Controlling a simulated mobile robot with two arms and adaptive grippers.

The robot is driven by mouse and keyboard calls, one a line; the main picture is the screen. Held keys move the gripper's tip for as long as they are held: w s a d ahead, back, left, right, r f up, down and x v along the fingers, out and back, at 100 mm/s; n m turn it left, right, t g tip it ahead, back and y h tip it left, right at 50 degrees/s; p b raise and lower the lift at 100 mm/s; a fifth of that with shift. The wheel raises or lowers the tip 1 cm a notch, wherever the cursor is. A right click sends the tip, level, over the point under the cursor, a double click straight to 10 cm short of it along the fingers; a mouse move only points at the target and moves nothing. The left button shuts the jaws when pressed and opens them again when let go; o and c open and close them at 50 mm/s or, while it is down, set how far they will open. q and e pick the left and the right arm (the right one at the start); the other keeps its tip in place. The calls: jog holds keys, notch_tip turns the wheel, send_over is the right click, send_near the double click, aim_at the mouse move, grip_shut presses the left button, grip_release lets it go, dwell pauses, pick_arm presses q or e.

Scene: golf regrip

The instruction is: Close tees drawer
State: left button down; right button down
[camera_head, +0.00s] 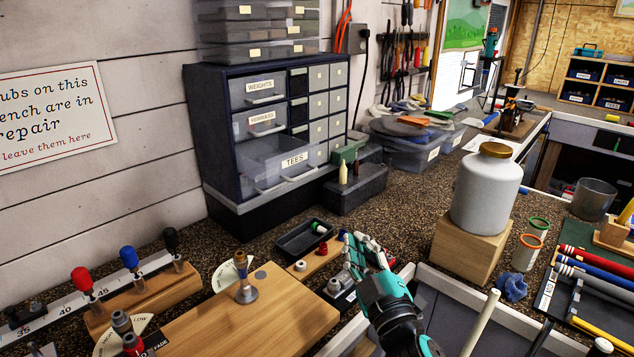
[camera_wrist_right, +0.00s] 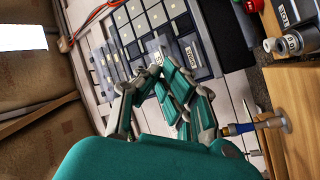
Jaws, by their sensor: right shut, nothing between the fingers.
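The tees drawer (camera_head: 262,160) is a clear-fronted drawer marked TEES, low in the dark blue drawer cabinet (camera_head: 210,140). In the head view it stands pulled out, its front ahead of the drawers above it. My right gripper (camera_head: 358,248) is shut and empty, above the bench, in front of the cabinet and to the right of the drawer, apart from it. In the right wrist view my fingers (camera_wrist_right: 153,78) are close together, with the cabinet (camera_wrist_right: 212,42) behind them; they hide part of it. My left gripper is not in view.
A black tray (camera_head: 303,238) lies between cabinet and gripper. A grey lidded box (camera_head: 358,190) stands right of the drawer. A wooden board with a brass-topped post (camera_head: 246,290) is in front. A white jar (camera_head: 487,190) on a wooden block stands at the right.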

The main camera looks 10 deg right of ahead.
jog(key=s+a+r+n+g+y, duration=0.1)
jog(key=a+r+n+g+y, duration=0.55)
jog(key=n+y, duration=0.55)
jog(key=s+a+r+n+g+y, duration=0.1)
jog(key=a+r+n+g+y, duration=0.55)
jog(key=n, duration=1.05)
jog(key=w+d+f+n+t+h, duration=0.1)
jog(key=w+d+n+h, duration=0.1)
jog(key=w+d+h, duration=0.4)
jog(key=w+d+f+n+h, duration=0.1)
jog(key=w+d+n+h, duration=0.1)
jog(key=d+h, duration=0.65)
jog(key=w+a+f+p, duration=0.5)
jog(key=w+f, duration=0.1)
jog(key=w, duration=0.3)
jog(key=shift+w+a, duration=0.35)
jog(key=shift+a, duration=0.05)
